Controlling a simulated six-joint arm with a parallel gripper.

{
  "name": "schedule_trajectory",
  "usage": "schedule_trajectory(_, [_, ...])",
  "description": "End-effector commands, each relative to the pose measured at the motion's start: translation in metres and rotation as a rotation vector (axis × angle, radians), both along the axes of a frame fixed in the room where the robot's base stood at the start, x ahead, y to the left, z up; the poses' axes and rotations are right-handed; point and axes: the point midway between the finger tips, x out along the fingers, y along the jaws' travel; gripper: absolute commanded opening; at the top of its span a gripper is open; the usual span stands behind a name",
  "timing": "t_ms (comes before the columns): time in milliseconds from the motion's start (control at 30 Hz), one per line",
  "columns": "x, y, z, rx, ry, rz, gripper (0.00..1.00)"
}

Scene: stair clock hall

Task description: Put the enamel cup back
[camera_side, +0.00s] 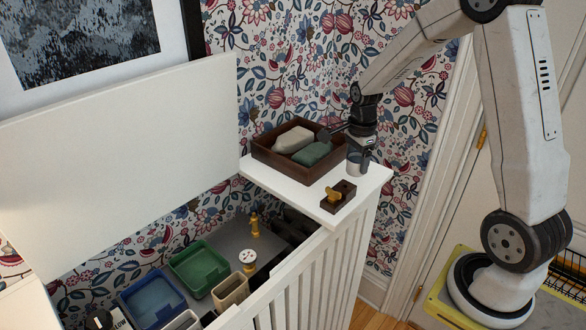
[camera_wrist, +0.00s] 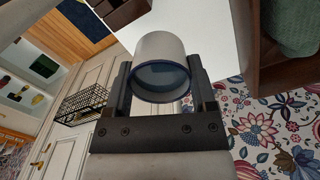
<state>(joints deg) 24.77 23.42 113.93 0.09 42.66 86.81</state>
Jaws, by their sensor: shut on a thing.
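The enamel cup (camera_wrist: 160,48) is white with a blue rim and shows large between my jaws in the wrist view. In the side view the cup (camera_side: 356,168) is a small pale cylinder under my wrist, over the right part of the white ledge (camera_side: 290,186). My gripper (camera_wrist: 160,82) is shut on the cup, one finger on each side. In the side view my gripper (camera_side: 358,146) is beside the right end of the brown tray. I cannot tell whether the cup's base touches the ledge.
The wooden tray (camera_side: 270,151) holds a cream bar (camera_side: 293,139) and a green bar (camera_side: 311,154). Below left, the open slatted chest holds a green bin (camera_side: 200,268) and a blue bin (camera_side: 152,300).

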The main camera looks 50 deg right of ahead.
Motion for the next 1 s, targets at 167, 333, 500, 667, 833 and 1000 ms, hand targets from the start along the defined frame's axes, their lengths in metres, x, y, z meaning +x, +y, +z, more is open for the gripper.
schedule_trajectory(167, [0.001, 0.0, 0.0, 0.0, -0.001, 0.0, 0.1])
schedule_trajectory(333, [0.004, -0.001, -0.006, 0.0, 0.001, 0.0, 0.1])
schedule_trajectory(500, [0.005, -0.002, -0.022, 0.001, 0.003, 0.0, 0.1])
schedule_trajectory(667, [0.005, -0.002, -0.034, 0.001, 0.002, 0.0, 0.09])
schedule_trajectory(833, [0.005, -0.002, -0.037, 0.0, -0.001, 0.0, 0.09])
schedule_trajectory(1000, [0.005, -0.002, -0.037, 0.0, 0.0, 0.0, 0.09])
